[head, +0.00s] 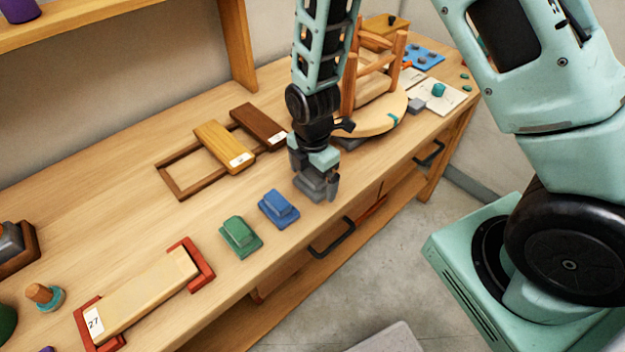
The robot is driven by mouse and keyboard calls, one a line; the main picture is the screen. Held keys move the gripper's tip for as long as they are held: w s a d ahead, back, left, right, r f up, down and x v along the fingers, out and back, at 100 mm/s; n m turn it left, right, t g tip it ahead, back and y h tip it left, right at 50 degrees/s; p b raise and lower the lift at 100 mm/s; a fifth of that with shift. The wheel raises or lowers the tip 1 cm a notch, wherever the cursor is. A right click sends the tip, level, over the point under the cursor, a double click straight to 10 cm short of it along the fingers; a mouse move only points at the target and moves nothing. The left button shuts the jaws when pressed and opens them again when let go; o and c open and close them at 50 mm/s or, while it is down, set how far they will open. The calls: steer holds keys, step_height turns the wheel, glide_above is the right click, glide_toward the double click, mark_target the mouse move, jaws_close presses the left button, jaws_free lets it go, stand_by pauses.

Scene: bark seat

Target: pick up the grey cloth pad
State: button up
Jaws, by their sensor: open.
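The grey cloth pad (309,187) lies on the bench near its front edge, to the right of a blue pad (278,208) and a green pad (240,236) of similar stepped shape. My gripper (317,177) points down right over the grey pad, with its fingers open and low at the pad. The gripper hides the pad's upper part and far side. I cannot tell whether the fingers touch it.
A round wooden seat (378,122) with upturned legs stands close behind my gripper. Dark and yellow boards (224,146) lie on a wooden frame to the left. A clamped board (140,295) lies front left. A drawer handle (332,238) juts below the bench edge.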

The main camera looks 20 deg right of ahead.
mark_target(313, 174)
steer(key=c, duration=1.1)
steer(key=shift+r, duration=0.1)
step_height(313, 174, up, 10)
steer(key=shift+f+b, duration=0.1)
steer(key=shift+b, duration=0.6)
steer(key=shift+o, duration=1)
